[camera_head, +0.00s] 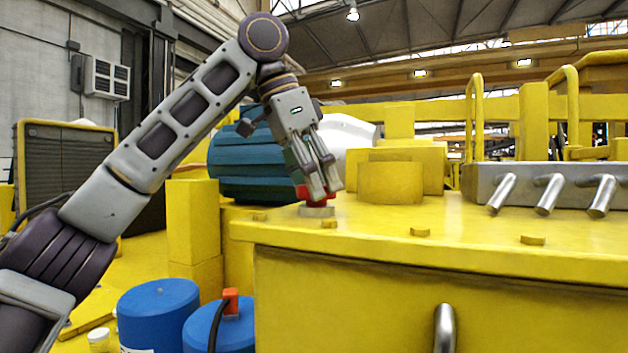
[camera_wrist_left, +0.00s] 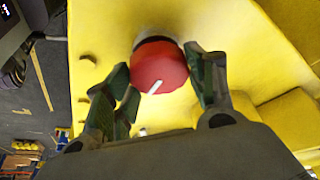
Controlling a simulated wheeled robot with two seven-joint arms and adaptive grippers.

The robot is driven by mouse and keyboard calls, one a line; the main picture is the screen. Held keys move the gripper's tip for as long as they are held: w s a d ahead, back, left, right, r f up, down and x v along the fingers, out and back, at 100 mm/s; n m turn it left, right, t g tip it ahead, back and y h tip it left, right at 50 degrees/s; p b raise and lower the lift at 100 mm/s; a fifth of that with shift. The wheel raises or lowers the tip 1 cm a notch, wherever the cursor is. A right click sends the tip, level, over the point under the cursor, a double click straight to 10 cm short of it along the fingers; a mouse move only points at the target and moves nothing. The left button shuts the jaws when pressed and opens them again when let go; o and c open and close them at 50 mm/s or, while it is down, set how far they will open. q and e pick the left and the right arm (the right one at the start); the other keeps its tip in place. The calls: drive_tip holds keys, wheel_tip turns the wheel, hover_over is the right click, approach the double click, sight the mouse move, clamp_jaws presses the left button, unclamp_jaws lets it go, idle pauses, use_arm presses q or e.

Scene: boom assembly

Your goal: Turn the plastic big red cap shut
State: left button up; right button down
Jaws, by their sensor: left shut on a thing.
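The big red cap (camera_wrist_left: 158,68) sits on top of the yellow machine, a white line across its top. In the head view the cap (camera_head: 318,194) is partly hidden by the fingers and stands over a grey round collar (camera_head: 316,211). My left gripper (camera_head: 320,190) points down at it from above. In the left wrist view the green finger pads of my left gripper (camera_wrist_left: 165,75) lie on both sides of the cap, shut on it. My right gripper is not in view.
The yellow machine top (camera_head: 400,215) carries low bolts and a yellow cylinder (camera_head: 390,183) right of the cap. A grey block with silver levers (camera_head: 548,193) stands farther right. A dark teal motor (camera_head: 250,170) is behind left. Blue drums (camera_head: 158,305) stand lower left.

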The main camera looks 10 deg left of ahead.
use_arm(q)
drive_tip(key=o, duration=1)
drive_tip(key=shift+r, duration=0.2)
drive_tip(key=v, duration=1.1)
drive_tip(key=shift+a+r, duration=0.2)
idle(0.4)
drive_tip(key=shift+s, duration=0.1)
idle(0.3)
drive_tip(key=shift+s, duration=0.1)
idle(0.4)
